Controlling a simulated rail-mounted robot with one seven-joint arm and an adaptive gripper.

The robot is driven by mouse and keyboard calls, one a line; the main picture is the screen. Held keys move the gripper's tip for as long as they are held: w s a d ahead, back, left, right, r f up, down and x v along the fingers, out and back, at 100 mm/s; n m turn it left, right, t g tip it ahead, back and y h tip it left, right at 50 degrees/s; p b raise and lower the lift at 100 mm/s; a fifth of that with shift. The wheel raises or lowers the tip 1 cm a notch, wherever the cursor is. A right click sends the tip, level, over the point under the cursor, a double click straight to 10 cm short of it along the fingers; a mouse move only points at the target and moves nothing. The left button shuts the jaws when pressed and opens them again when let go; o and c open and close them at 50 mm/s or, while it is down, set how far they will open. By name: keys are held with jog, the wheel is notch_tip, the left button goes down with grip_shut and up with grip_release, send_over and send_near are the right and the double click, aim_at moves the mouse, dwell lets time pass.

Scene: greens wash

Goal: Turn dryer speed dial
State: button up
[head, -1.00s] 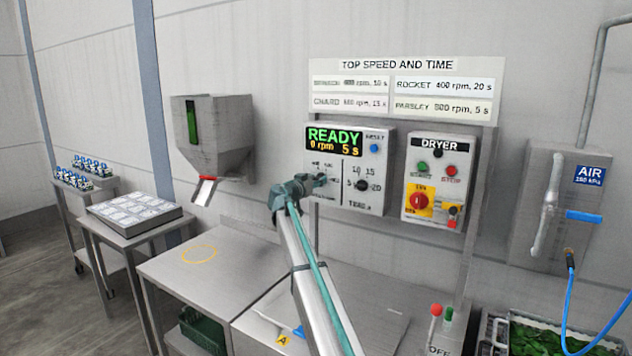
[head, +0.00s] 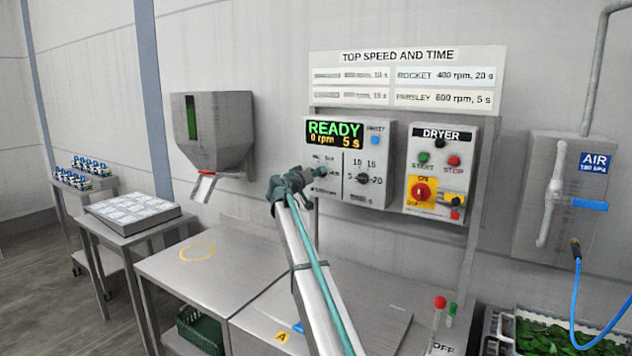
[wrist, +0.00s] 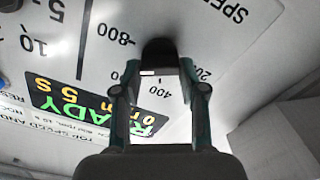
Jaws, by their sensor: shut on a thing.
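The speed dial (wrist: 158,52) is a dark knob on the control panel, seen upside down in the wrist view. Printed marks such as 800, 400 and 200 lie around it. My gripper (wrist: 160,68) is shut on the dial, with one finger on each side. A small white mark shows on the knob's near face; its exact setting is hard to read. In the head view my gripper (head: 319,174) reaches the left dial of the control box (head: 380,195) and largely hides it. The display (head: 334,134) reads READY, 0 rpm, 5 s.
The time dial (head: 362,179) sits just right of my gripper. The dryer box (head: 438,170) with start, stop and red rotary switch is further right. A sign (head: 405,80) hangs above. A hopper (head: 212,130) is on the wall at left, above a steel table (head: 165,268).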

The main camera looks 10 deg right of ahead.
jog(key=shift+a+f+n+p, duration=0.15)
jog(key=shift+n+p, duration=0.3)
jog(key=shift+n, duration=4.05)
jog(key=shift+d+f+n+p, duration=0.15)
jog(key=shift+n+p, duration=0.3)
jog(key=shift+n, duration=4.05)
jog(key=shift+a, duration=0.1)
jog(key=o, duration=1.1)
jog(key=shift+o, duration=0.2)
jog(key=v, duration=1.2)
